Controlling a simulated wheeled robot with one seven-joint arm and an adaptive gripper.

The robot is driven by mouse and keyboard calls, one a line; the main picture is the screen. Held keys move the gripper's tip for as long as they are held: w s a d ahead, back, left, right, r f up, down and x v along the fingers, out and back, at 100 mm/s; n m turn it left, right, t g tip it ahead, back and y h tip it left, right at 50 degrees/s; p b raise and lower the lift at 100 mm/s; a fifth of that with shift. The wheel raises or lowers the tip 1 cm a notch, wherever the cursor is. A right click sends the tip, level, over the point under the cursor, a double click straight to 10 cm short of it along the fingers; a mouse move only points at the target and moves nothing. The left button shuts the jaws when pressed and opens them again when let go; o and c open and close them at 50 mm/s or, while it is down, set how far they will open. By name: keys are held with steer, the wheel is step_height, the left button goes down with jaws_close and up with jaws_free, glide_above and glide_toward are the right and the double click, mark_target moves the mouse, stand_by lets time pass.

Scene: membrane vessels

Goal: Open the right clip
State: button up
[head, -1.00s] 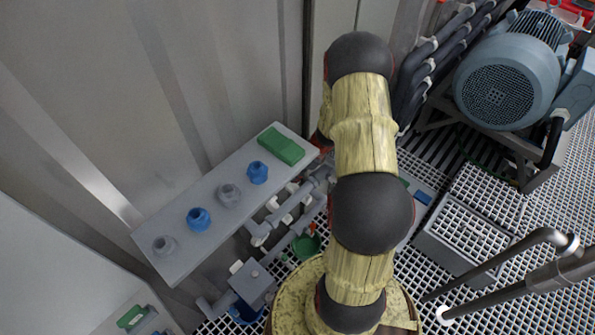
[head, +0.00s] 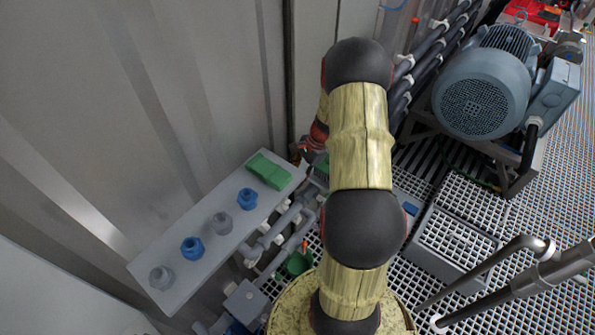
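I cannot make out for certain which part is the right clip. White clip-like pieces (head: 403,83) sit along the bundle of dark pipes (head: 428,50) at the upper middle, just right of my arm. My yellow and black arm rises through the middle of the head view and covers part of the scene behind it.
A grey shelf (head: 208,266) at the left carries blue and grey fittings and a green block (head: 268,171). A grey motor (head: 483,92) stands at the upper right. Metal pipes (head: 505,272) reach in at the lower right. White grating (head: 455,240) covers the floor.

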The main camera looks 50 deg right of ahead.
steer(key=shift+w+d+r+n+p, duration=0.2)
steer(key=shift+d+n+p, duration=0.25)
steer(key=shift+d, duration=0.3)
